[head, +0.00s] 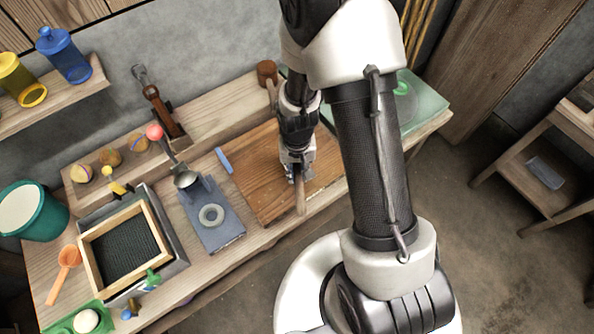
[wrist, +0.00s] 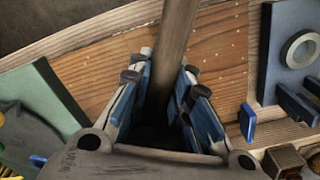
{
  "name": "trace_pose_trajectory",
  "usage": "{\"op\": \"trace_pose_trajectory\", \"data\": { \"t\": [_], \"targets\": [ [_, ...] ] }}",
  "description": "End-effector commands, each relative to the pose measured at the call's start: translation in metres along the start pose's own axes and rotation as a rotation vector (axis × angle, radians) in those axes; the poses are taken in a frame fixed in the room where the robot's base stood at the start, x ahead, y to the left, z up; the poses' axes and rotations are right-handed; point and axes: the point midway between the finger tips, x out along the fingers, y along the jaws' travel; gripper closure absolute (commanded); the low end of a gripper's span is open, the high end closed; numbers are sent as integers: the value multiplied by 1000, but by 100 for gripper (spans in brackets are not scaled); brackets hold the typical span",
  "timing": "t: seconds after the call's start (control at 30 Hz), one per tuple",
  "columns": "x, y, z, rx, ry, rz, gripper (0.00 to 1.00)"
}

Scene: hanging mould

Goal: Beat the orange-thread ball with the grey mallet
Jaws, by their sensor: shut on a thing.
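My gripper (head: 298,172) is over the brown wooden board and is shut on a wooden handle (head: 300,200). In the wrist view the handle (wrist: 176,50) runs between the blue-padded fingers (wrist: 158,118) and out past the top edge. No mallet head shows on this part, so I cannot tell whether it is the grey mallet. Three small wrapped balls sit along the back ledge: a left ball (head: 82,173), a middle ball (head: 110,157) and a right ball (head: 139,142). They look tan to orange, but the thread is too small to tell which is the orange-thread ball.
The brown board (head: 250,182) lies under my gripper. Left of it are a blue-grey slab (head: 226,232) with a ring (head: 211,215), and a wood-framed tray (head: 84,252). A brown cylinder (head: 267,70) stands up at the back. A teal pot (head: 58,222) is at far left.

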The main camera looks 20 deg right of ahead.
Motion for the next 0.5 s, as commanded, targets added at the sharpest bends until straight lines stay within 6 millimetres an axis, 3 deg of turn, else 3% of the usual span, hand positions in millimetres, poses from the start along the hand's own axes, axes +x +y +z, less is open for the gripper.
{"op": "trace_pose_trajectory", "data": {
  "t": [0.07, 0.37, 0.5],
  "targets": [
    [-13, 0, -1, 0, 2, -1, 100],
    [-12, 0, 0, 0, 1, 0, 100],
    [-31, 0, -1, 0, 3, -1, 100]
  ]
}}
